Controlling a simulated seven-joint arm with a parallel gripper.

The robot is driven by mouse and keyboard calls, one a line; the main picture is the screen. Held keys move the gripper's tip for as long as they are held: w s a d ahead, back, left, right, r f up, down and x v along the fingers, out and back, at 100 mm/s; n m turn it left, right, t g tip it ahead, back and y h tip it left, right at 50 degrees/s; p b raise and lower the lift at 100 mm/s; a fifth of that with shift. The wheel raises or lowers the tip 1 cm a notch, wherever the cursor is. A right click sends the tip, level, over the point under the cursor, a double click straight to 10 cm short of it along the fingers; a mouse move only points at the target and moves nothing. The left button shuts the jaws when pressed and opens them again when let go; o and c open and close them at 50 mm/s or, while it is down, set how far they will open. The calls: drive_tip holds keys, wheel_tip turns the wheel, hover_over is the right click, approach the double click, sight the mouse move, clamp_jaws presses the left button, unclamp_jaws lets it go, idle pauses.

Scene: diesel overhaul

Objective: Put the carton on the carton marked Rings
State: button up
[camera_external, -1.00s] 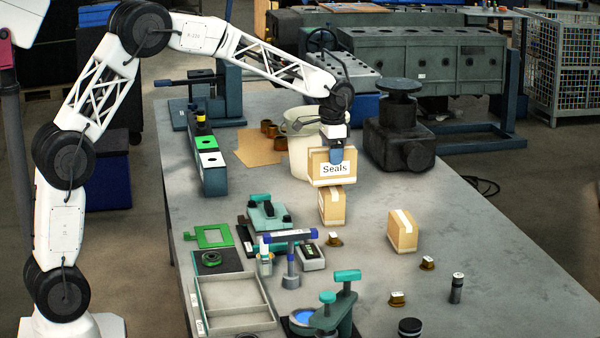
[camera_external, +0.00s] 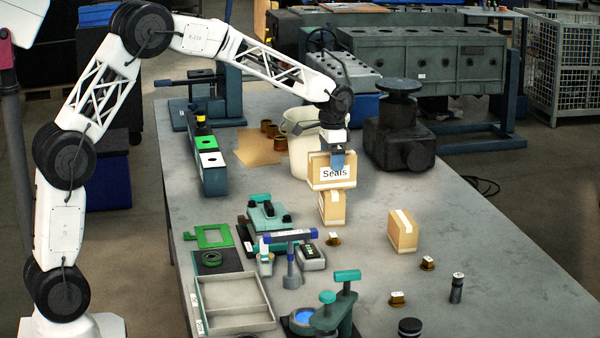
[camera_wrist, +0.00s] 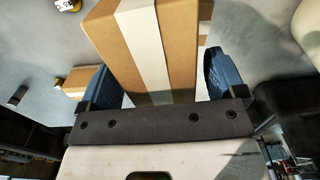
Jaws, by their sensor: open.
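A tan carton labelled Seals (camera_external: 326,181) is upright at the middle of the bench, over a second carton (camera_external: 332,208). It looks to rest on that carton, but the contact is not clear. No Rings label can be read on the lower carton. My gripper (camera_external: 337,158) is at the top of the Seals carton, its jaws open. In the wrist view the taped carton (camera_wrist: 150,45) stands between the two blue fingers, with a gap beside the right finger. A third carton (camera_external: 402,232) stands apart to the right, its label not visible.
A cream bucket (camera_external: 300,150) stands just behind the cartons, and a dark machine part (camera_external: 398,140) is to its right. Fixtures and a grey tray (camera_external: 235,305) fill the front left. Small brass parts (camera_external: 397,298) lie in front.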

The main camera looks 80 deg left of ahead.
drive_tip(key=shift+r, duration=0.15)
wheel_tip(320, 180, up, 12)
idle(0.7)
drive_tip(key=shift+d, duration=0.1)
idle(0.7)
drive_tip(key=s+d+r+t, duration=0.1)
drive_tip(key=s+d+r, duration=0.1)
drive_tip(key=s+d, duration=0.85)
drive_tip(key=s+d+r, duration=0.3)
drive_tip(key=s+d, duration=0.7)
drive_tip(key=s, duration=0.2)
drive_tip(key=s+d+f, duration=0.3)
drive_tip(key=s+d, duration=0.1)
drive_tip(key=s, duration=0.5)
drive_tip(key=s+d+f+t, duration=0.1)
drive_tip(key=s+d+f, duration=0.2)
drive_tip(key=s, duration=0.6)
drive_tip(key=s+d+f, duration=0.4)
drive_tip(key=s, duration=0.6)
drive_tip(key=shift+d+f+t, duration=0.15)
drive_tip(key=shift+d+t, duration=0.15)
drive_tip(key=shift+d, duration=0.05)
